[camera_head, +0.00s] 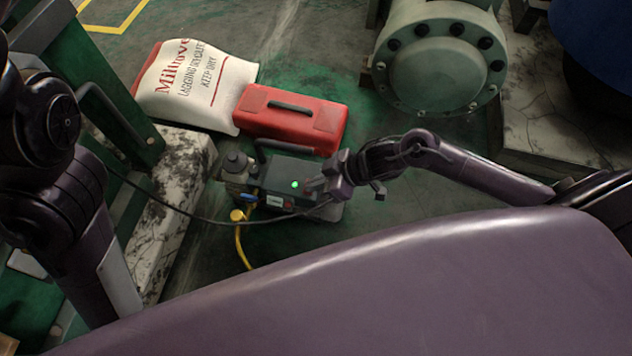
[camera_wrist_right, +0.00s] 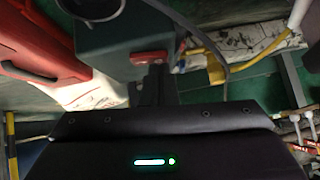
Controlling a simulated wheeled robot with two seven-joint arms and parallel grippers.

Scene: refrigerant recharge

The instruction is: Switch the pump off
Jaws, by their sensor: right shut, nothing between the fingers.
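The pump (camera_head: 285,172) is a dark grey-green box on the floor, with a green light (camera_head: 295,184) glowing on it. In the right wrist view the pump body (camera_wrist_right: 118,45) fills the upper middle, with a red switch-like part (camera_wrist_right: 150,58) at its lower edge. My right gripper (camera_head: 312,187) is shut and empty at the right end of the pump. In the wrist view its fingertips (camera_wrist_right: 157,70) lie right by the red part; I cannot tell whether they touch. My left arm shows at the left, but its gripper is out of view.
A red case (camera_head: 292,122) and a white sack (camera_head: 190,82) lie behind the pump. A yellow hose (camera_head: 239,245) and a dark cable (camera_head: 190,212) run by its left side. A pale stone block (camera_head: 175,200) stands left. A large flanged pipe (camera_head: 438,65) is at back right.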

